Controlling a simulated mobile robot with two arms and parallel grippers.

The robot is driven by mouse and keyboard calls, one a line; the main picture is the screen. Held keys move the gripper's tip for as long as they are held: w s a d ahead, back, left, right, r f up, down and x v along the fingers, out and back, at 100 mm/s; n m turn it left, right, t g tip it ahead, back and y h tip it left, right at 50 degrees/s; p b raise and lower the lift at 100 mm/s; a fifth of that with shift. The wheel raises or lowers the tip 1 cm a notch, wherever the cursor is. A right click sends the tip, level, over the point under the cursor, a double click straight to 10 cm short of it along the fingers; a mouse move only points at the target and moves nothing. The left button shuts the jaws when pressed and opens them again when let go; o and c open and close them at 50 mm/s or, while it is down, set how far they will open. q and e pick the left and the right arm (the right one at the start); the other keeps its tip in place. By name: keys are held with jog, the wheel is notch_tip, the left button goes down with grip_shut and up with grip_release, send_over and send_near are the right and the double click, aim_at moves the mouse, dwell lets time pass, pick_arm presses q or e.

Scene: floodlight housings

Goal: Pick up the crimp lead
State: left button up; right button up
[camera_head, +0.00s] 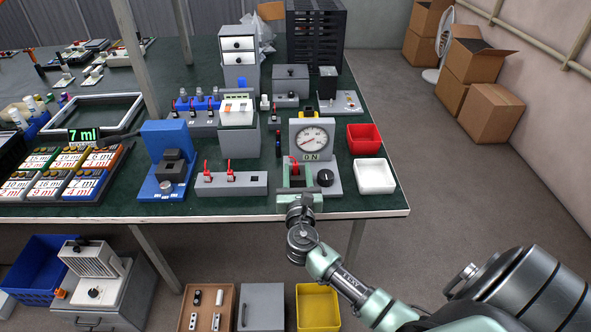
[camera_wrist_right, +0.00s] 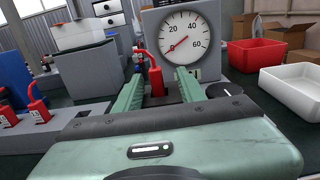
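A red crimp lead (camera_head: 295,168) stands upright in the gauge fixture (camera_head: 311,140), below its round dial. It also shows in the right wrist view (camera_wrist_right: 155,78), with its thin red wire bending up to the left. My right gripper (camera_head: 297,186) is at the front of this fixture. In the right wrist view its two green fingers (camera_wrist_right: 159,86) are apart, one on each side of the red lead, with visible gaps. Two more red leads (camera_head: 205,170) (camera_head: 230,168) stand in a grey block (camera_head: 255,185) to the left. My left gripper is not in view.
A red bin (camera_head: 363,138) and a white bin (camera_head: 374,176) stand right of the fixture. A black knob (camera_head: 325,177) sits close to the right finger. A blue stand (camera_head: 165,160) is left of the grey block. The table's front edge (camera_head: 350,214) runs below my gripper.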

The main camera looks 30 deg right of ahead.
jog(key=x, duration=0.4)
jog(key=shift+w+r, duration=0.1)
jog(key=shift+w, duration=0.3)
grip_shut()
